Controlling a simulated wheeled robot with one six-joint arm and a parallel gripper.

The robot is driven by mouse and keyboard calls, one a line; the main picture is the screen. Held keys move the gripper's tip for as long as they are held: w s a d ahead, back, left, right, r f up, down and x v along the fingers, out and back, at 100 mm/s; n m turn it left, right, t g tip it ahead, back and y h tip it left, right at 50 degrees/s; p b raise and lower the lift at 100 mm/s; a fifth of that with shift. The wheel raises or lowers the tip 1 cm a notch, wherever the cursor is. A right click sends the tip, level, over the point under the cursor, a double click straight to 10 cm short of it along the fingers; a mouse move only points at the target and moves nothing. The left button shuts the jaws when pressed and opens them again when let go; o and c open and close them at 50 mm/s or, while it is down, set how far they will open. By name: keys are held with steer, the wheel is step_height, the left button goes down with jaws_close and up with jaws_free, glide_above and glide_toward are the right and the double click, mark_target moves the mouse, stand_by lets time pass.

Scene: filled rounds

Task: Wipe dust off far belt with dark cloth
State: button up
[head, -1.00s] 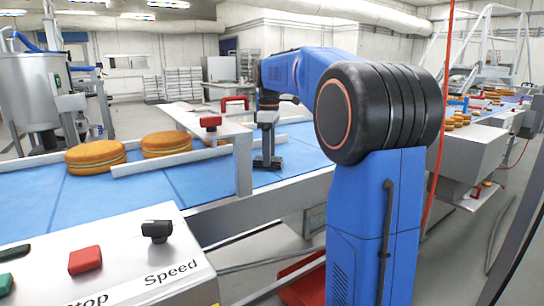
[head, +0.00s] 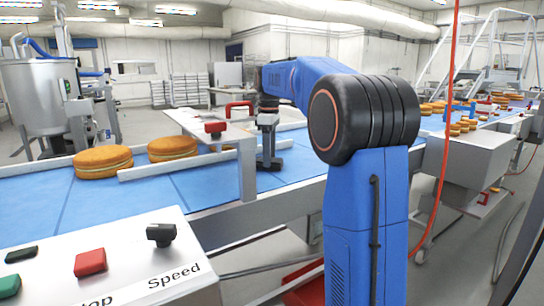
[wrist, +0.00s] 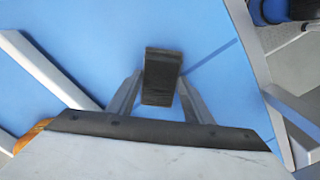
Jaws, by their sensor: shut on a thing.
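My gripper (head: 269,160) is low over the blue belt (head: 205,188), just right of the white bridge across it. In the wrist view, my gripper (wrist: 160,100) is shut on a dark, block-shaped thing, which I take to be the dark cloth (wrist: 163,70). The blue belt surface (wrist: 225,85) fills most of that view below it. I cannot tell whether the cloth touches the belt. No dust can be made out. Another blue belt with cakes lies farther off at the right (head: 432,122); I cannot tell which is the far belt.
Two round cakes (head: 103,161) (head: 172,147) sit on the belt at the left, behind a white guide rail (head: 190,163). The white bridge (head: 207,124) carries red parts. A control panel (head: 125,262) with buttons and a knob stands in front. A red cable hangs at the right.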

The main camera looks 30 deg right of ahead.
steer(key=shift+w+a+f, duration=0.1)
steer(key=shift+w+a, duration=0.2)
steer(key=shift+a, duration=0.05)
steer(key=shift+s+a+f, duration=0.1)
steer(key=shift+s+a, duration=0.1)
steer(key=shift+s, duration=2.55)
steer(key=shift+s+d, duration=0.2)
steer(key=shift+s, duration=0.5)
steer(key=shift+d+r, duration=0.1)
steer(key=shift+r, duration=2.95)
